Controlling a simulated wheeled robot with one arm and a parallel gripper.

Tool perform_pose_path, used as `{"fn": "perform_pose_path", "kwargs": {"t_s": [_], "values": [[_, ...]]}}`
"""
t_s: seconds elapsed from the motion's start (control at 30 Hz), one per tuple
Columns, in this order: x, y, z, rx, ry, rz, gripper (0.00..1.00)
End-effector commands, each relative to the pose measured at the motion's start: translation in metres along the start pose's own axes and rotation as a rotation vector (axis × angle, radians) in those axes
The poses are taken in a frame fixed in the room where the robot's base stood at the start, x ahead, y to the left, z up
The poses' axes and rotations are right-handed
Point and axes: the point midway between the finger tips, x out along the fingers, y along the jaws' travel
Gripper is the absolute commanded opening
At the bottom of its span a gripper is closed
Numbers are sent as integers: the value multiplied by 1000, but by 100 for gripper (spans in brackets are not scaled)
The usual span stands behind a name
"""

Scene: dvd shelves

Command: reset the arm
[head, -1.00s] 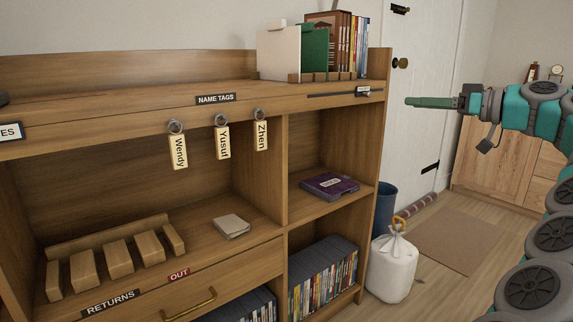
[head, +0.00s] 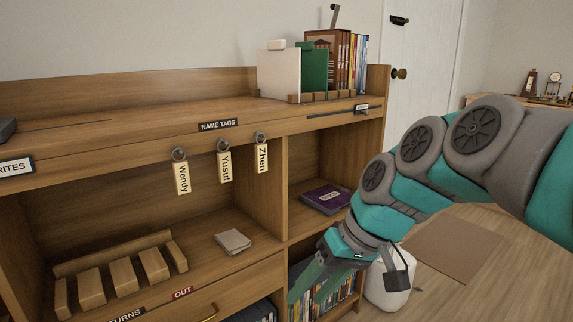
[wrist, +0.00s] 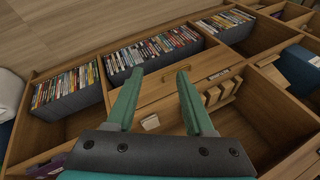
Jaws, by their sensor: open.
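My gripper (head: 308,278) hangs low in front of the shelf unit's right side in the head view, my arm reaching in from the right. In the wrist view my gripper (wrist: 157,92) shows two teal fingers spread apart with nothing between them. The shelf unit (head: 110,112) stands in front of me. My fingers appear in front of the lower right compartment of discs (head: 335,275) and hide part of it. Contact with the shelf cannot be told.
Three name tags, Wendy (head: 182,177), Yusuf (head: 225,167) and Zhen (head: 262,158), hang from the front edge. A purple case (head: 325,198) lies in the right compartment. A white bag (head: 388,290) stands on the floor beside the unit, partly behind my arm. Open floor lies right.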

Motion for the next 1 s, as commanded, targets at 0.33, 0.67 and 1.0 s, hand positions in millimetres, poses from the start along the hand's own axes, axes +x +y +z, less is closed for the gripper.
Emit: {"fn": "perform_pose_path", "kwargs": {"t_s": [0.33, 0.67, 1.0], "values": [[41, 53, 173, 270, -253, 340, 53], [45, 77, 238, 381, -320, 461, 53], [45, 77, 237, 380, -321, 460, 53]]}}
